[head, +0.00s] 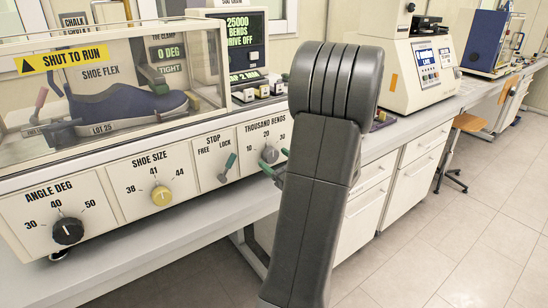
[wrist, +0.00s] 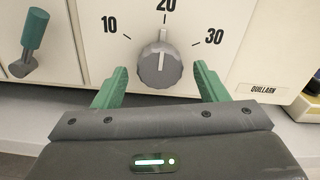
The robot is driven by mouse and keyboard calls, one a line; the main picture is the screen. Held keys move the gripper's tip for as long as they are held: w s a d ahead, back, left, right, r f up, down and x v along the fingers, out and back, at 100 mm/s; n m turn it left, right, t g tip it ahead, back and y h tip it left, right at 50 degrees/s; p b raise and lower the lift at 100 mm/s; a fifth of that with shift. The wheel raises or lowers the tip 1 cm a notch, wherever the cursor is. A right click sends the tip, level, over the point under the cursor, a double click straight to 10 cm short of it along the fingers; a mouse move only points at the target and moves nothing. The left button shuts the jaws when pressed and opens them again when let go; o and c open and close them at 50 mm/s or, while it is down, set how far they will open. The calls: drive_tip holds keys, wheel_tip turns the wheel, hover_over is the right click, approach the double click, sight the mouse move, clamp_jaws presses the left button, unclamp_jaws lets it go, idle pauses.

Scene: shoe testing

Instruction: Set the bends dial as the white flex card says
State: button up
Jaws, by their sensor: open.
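The bends dial (wrist: 160,65) is a grey knob under marks 10, 20 and 30 in the wrist view. Its white pointer line stands upright at 20. In the head view the dial (head: 270,154) sits below the label THOUSAND BENDS, with my arm close beside it. My gripper (wrist: 159,75) is open, with one green finger on each side of the dial and gaps visible between fingers and knob. In the head view my gripper (head: 273,172) is mostly hidden by my arm. I cannot make out a white flex card in either view.
A dark display (head: 238,40) reads 25000 BENDS DRIVE OFF. The stop lever (head: 227,168) stands left of the dial. The size dial (head: 161,195) and angle dial (head: 68,231) are further left. A clear cover encloses the blue shoe (head: 115,100). The floor at right is mostly clear.

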drive_tip(key=shift+w+a, duration=0.45)
drive_tip(key=shift+w, duration=0.15)
drive_tip(key=c, duration=1)
drive_tip(key=shift+r+m+p, duration=0.1)
drive_tip(key=shift+m+p, duration=0.2)
drive_tip(key=m+p, duration=0.3)
drive_tip(key=m, duration=0.2)
drive_tip(key=shift+r+m+p, duration=0.1)
drive_tip(key=shift+m+p, duration=0.2)
drive_tip(key=shift+p, duration=0.1)
drive_tip(key=m+p, duration=0.4)
drive_tip(key=m, duration=0.1)
drive_tip(key=shift+m, duration=0.3)
